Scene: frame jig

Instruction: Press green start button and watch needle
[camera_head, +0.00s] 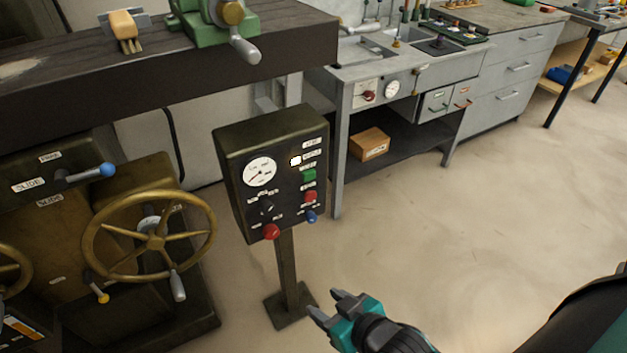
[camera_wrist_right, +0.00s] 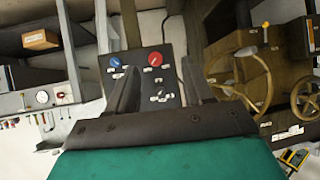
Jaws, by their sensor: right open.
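A dark control box (camera_head: 238,145) stands on a post. Its face has a white round gauge (camera_head: 260,171) with a needle, a lit white lamp (camera_head: 295,161), a green button (camera_head: 309,175), a red button (camera_head: 310,196), a blue knob (camera_head: 312,217), a black knob (camera_head: 266,207) and a larger red knob (camera_head: 272,231). My right gripper (camera_head: 328,304) is open and empty, below and in front of the box, apart from it. In the right wrist view the fingers (camera_wrist_right: 165,95) frame the box's red knob (camera_wrist_right: 155,59); the green button cannot be made out there. My left gripper is not in view.
A machine with a brass handwheel (camera_head: 150,240) stands left of the box. A dark bench (camera_head: 290,50) with a green vise (camera_head: 205,22) overhangs behind it. A grey workbench (camera_head: 340,150) with a cardboard box (camera_head: 370,143) is behind right. The floor (camera_head: 470,230) at right is clear.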

